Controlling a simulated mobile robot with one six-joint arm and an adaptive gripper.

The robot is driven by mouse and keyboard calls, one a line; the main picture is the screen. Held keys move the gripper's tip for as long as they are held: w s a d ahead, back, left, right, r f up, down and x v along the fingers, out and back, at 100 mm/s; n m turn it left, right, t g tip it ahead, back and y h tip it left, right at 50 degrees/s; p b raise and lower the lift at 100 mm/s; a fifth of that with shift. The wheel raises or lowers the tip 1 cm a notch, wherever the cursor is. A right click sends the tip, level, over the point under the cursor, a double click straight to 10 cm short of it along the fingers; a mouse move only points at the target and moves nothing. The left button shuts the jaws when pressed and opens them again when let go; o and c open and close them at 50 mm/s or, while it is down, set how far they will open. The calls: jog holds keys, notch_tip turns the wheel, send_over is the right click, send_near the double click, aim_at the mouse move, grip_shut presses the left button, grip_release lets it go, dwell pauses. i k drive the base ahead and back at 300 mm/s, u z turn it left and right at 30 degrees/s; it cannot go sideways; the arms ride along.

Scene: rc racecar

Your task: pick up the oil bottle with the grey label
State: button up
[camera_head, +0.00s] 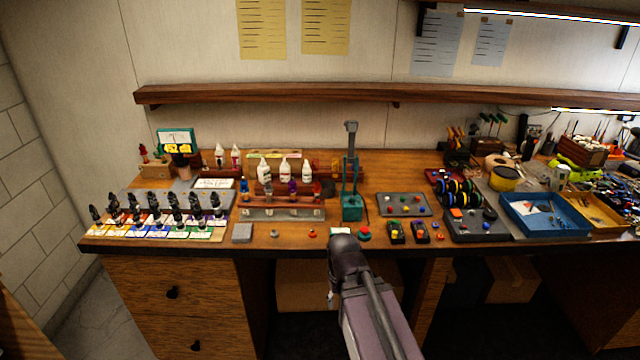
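Several small white dropper bottles stand at the left part of the workbench. Three stand side by side in a wooden rack: a left one (264,171), a middle one (285,173) and a right one (307,172). Two more with reddish tips, a left one (220,156) and a right one (236,157), stand behind to the left. Their labels are too small to tell which is grey. My arm reaches up from the bottom centre, and its dark end (346,255) is at the bench's front edge, right of and nearer than the bottles. The fingers cannot be made out.
A green press-like tool (351,202) stands right of the bottle rack. Several dark-capped bottles (154,208) stand on coloured cards at left. A wooden shelf (300,94) runs above. A blue tray (545,215) and clutter fill the right side.

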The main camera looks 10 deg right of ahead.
aim_at(306, 171)
jog(key=z, duration=0.2)
jog(key=k, duration=0.4)
jog(key=u, duration=0.85)
jog(key=i, duration=1.3)
